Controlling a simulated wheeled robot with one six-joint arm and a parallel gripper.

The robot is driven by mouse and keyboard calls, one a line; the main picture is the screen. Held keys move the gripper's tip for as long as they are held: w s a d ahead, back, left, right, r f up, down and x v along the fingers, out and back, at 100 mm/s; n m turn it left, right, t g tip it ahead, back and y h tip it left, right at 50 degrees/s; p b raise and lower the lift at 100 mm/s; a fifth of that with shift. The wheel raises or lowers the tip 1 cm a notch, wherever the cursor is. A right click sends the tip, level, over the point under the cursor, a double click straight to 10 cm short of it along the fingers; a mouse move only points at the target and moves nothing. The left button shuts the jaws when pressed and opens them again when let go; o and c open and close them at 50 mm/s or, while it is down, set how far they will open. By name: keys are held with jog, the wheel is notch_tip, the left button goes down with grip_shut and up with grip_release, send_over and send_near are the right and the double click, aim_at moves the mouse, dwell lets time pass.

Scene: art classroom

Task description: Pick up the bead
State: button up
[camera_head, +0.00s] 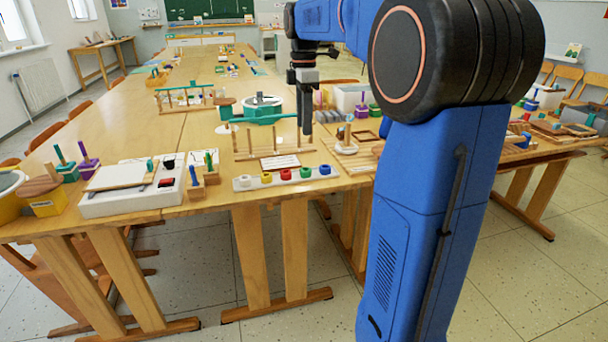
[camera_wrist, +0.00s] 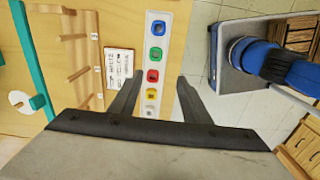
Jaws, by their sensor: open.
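A pale strip (camera_head: 258,186) lies along the table's front edge with a row of beads: white (camera_head: 245,181), yellow (camera_head: 266,178), red (camera_head: 286,174), green (camera_head: 305,172) and blue (camera_head: 325,169). In the wrist view, the strip (camera_wrist: 165,42) runs up the picture, with the blue bead (camera_wrist: 158,28) at the top, then green (camera_wrist: 156,54), red (camera_wrist: 152,76), yellow (camera_wrist: 151,94) and white (camera_wrist: 149,111). My gripper (camera_head: 306,130) is open and empty above the table. Its fingers (camera_wrist: 157,82) appear on either side of the strip's lower part, apart from the beads.
A wooden peg frame (camera_head: 270,153) and a white card (camera_head: 280,162) stand behind the strip. A turquoise-armed device (camera_head: 262,115) is farther back. A white tray (camera_head: 120,203) is at the left. Floor lies beyond the table's front edge.

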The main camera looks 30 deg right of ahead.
send_over(304, 171)
notch_tip(304, 171, down, 10)
jog(key=shift+s+r, duration=0.1)
jog(key=shift+r, duration=0.05)
jog(key=shift+w+d+f, duration=0.1)
jog(key=shift+d+f, duration=0.05)
jog(key=shift+f, duration=0.7)
jog(key=shift+w+d+f, duration=0.1)
jog(key=shift+d+f, duration=0.05)
jog(key=shift+f, duration=0.75)
jog(key=shift+w+d+f, duration=0.1)
jog(key=shift+d+f, duration=0.05)
jog(key=shift+f, duration=0.7)
jog(key=c, duration=0.9)
